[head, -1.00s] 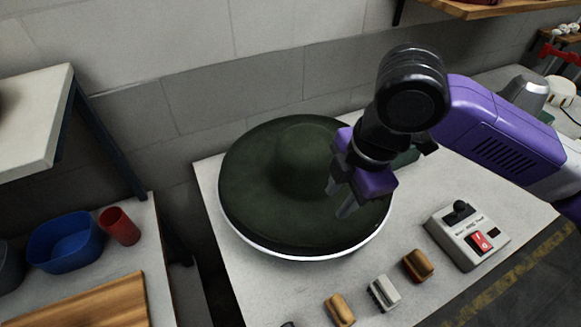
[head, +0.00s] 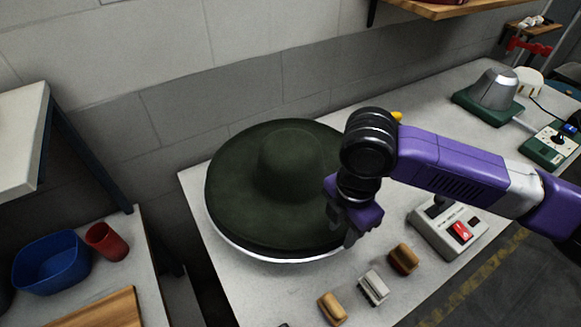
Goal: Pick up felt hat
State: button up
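The dark green felt hat (head: 232,195) lies brim down, crown up, on a round base with a white rim (head: 262,257) on the light table. My gripper (head: 350,238) points down at the right front edge of the brim, its purple body and grey fingertips overlapping the brim in the head view. The fingers are seen nearly edge-on, so I cannot tell whether they are apart or whether the brim is between them. Part of the hat's right side is hidden behind my gripper.
A control box with a red switch (head: 461,231) is right of my gripper. A grey metal dome on a green base (head: 493,92) is at the back right. A blue bin (head: 50,262) and red cup (head: 106,241) are left.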

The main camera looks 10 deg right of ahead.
grip_shut()
dwell(1.4)
